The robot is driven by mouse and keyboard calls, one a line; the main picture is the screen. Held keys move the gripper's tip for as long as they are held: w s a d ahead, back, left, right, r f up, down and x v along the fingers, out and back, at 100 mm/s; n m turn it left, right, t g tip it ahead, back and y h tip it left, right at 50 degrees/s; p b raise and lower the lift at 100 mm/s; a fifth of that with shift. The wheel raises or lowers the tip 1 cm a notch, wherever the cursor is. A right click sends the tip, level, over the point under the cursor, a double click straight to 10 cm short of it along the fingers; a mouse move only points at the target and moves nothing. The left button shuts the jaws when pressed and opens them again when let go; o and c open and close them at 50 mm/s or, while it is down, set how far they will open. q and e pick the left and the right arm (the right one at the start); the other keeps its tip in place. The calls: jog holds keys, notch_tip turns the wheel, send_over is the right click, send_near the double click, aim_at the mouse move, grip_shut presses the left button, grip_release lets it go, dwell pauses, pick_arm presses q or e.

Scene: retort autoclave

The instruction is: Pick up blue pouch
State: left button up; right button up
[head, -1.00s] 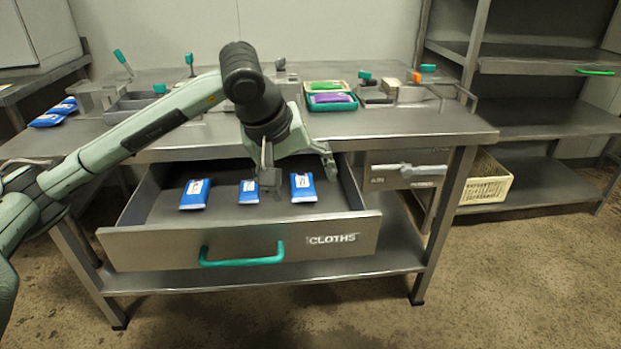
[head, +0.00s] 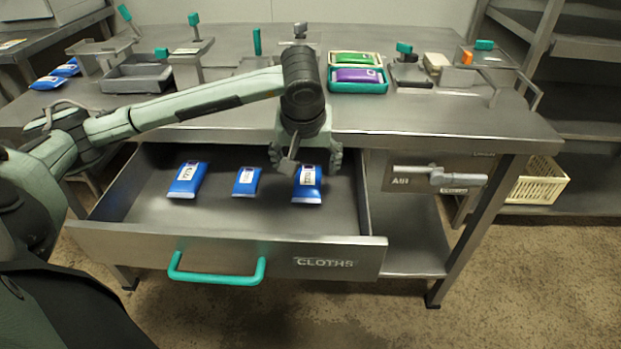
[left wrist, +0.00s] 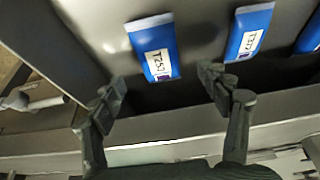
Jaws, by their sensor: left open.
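Three blue pouches with white labels lie in the open drawer (head: 230,219): a left one (head: 187,181), a middle one (head: 247,181) and a right one (head: 308,184). My left gripper (head: 311,163) is open, pointing down over the right pouch and partly covering its far end. In the left wrist view, the open fingers (left wrist: 162,85) are spread with one blue pouch (left wrist: 153,47) ahead between them, its label facing up. A second pouch (left wrist: 248,32) lies beyond the right finger, and a third (left wrist: 308,38) is cut by the frame edge. The fingers hold nothing. My right gripper is out of view.
The drawer has a green handle (head: 217,277) and sits under a steel worktop (head: 440,118). More blue pouches (head: 50,81) lie at the far left.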

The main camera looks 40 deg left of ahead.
aim_at(308, 178)
pick_arm(q)
jog(key=x, duration=0.5)
jog(key=shift+s+d, duration=0.1)
jog(key=shift+s, duration=0.1)
jog(key=c, duration=1.3)
